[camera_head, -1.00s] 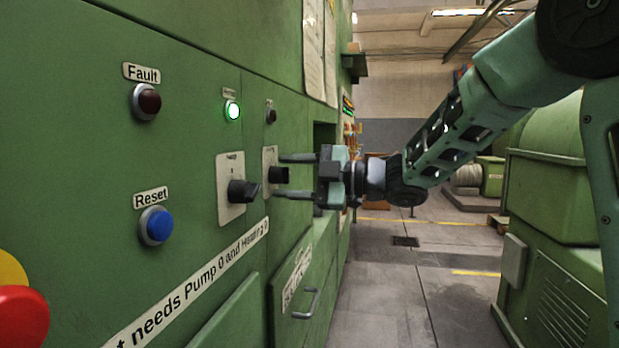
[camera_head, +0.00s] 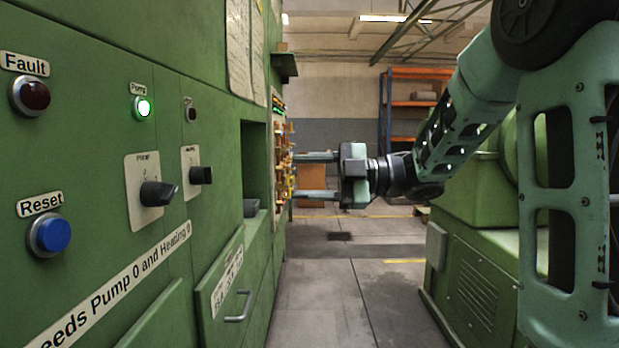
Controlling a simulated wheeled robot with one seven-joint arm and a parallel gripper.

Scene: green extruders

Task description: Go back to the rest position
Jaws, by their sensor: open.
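My gripper (camera_head: 315,176) is open and empty, its two fingers apart and pointing left toward the green machine panel (camera_head: 80,110). It is clear of the panel, to the right of the two black rotary knobs. The nearer knob, the pump knob (camera_head: 158,193), sits on a white plate below a lit green lamp (camera_head: 141,108). The second knob (camera_head: 201,175) sits on a white plate to its right, below a small dark lamp (camera_head: 190,112). My arm reaches in from the upper right.
The panel also has a dark red Fault lamp (camera_head: 31,96) and a blue Reset button (camera_head: 49,235). A drawer with a handle (camera_head: 238,307) is below. A green machine (camera_head: 470,255) stands at right. The floor aisle (camera_head: 325,300) between is free. An orange-blue shelf (camera_head: 412,103) stands behind.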

